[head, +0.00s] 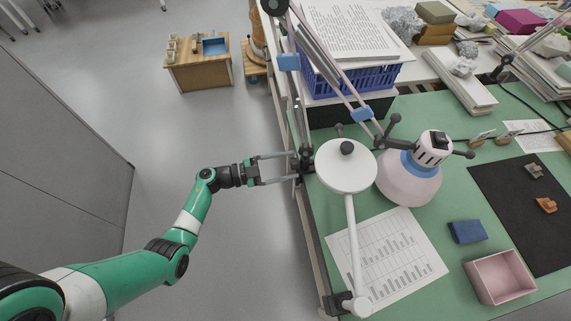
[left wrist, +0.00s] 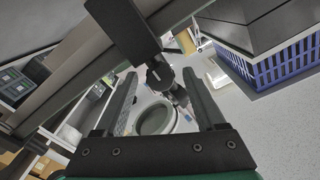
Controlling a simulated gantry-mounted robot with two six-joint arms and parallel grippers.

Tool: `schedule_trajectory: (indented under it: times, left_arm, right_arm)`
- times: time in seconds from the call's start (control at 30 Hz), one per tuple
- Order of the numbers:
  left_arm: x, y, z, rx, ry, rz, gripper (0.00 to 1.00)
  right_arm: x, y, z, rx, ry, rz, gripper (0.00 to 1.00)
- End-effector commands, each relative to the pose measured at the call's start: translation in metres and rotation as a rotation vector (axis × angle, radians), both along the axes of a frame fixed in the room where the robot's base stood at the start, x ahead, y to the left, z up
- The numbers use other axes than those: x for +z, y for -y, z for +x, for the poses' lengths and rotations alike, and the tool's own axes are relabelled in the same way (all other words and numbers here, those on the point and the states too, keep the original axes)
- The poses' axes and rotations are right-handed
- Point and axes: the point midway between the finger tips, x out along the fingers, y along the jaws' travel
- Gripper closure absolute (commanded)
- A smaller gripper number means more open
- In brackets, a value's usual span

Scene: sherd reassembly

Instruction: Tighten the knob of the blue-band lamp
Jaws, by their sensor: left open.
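The blue-band lamp has a jointed metal arm with blue bands (head: 362,114) and a white head (head: 408,185) with a blue ring. Its dark clamp (head: 304,158) sits at the table's left edge. A dark knob (left wrist: 160,76) shows between the fingers in the left wrist view. My left gripper (head: 297,168) is open at the clamp, fingers pointing right, one on each side of the dark part. The left wrist view shows both fingers (left wrist: 165,88) apart. I cannot tell whether either touches the knob. My right gripper is out of view.
A white lamp (head: 346,168) stands close right of the gripper, clamped at the front left edge. A blue crate (head: 350,78) with papers stands behind. A pink box (head: 498,277), blue block (head: 467,231) and black mat (head: 510,200) lie right.

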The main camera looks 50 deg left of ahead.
Motion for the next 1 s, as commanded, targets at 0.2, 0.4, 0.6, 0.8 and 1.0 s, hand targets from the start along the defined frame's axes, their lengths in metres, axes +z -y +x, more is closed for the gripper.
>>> schedule_trajectory:
  times: [0.2,0.4,0.6,0.8,1.0]
  left_arm:
    - [0.002,-0.009,-0.017,0.004,-0.002,-0.002,0.28]
    - [0.002,-0.031,-0.060,0.008,-0.002,-0.003,0.28]
    - [0.000,-0.048,-0.094,0.005,-0.001,-0.001,0.28]
    - [-0.002,-0.052,-0.105,0.000,0.000,0.000,0.28]
    - [-0.002,-0.051,-0.104,0.000,0.000,0.000,0.28]
  right_arm:
    - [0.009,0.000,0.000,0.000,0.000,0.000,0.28]
    - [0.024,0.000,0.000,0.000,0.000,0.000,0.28]
    - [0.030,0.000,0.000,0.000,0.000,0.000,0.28]
    - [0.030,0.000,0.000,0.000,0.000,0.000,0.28]
    - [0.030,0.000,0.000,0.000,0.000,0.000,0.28]
